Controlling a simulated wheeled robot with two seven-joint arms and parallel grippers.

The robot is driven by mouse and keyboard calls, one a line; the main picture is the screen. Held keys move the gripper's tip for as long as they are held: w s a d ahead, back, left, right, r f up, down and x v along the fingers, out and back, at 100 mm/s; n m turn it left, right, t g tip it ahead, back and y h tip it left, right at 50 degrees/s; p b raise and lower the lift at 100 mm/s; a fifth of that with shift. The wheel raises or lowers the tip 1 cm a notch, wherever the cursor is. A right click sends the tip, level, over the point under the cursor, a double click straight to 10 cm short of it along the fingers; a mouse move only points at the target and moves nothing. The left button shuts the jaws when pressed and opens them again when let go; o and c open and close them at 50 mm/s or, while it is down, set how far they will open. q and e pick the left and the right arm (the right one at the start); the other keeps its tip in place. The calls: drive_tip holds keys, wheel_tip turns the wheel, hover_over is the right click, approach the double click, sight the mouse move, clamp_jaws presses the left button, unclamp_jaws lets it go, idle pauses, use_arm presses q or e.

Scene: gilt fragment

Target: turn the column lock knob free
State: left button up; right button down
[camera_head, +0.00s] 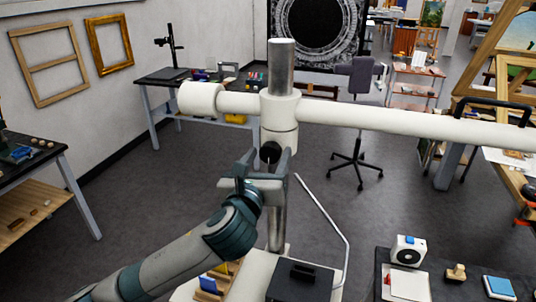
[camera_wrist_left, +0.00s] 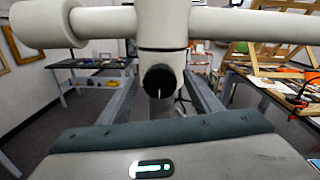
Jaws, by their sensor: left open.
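The column lock knob (camera_head: 270,152) is black and round, on the front of the white collar (camera_head: 279,120) around the steel column (camera_head: 281,65). The knob faces me in the left wrist view (camera_wrist_left: 159,80), with a thin pale line pointing down from its middle. My left gripper (camera_head: 267,162) is open, with one finger on each side of the knob. In the left wrist view gaps show between the knob and both fingers. The finger tips partly hide the column below the collar. My right gripper is not in view.
A long white horizontal arm (camera_head: 400,118) runs right from the collar, with a short thick end (camera_head: 200,97) on the left. A black box (camera_head: 300,282) stands on the white base. A dark table (camera_head: 455,280) with small items is at lower right.

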use_arm(q)
drive_tip(key=shift+c, duration=1.3)
drive_tip(key=c, duration=0.8)
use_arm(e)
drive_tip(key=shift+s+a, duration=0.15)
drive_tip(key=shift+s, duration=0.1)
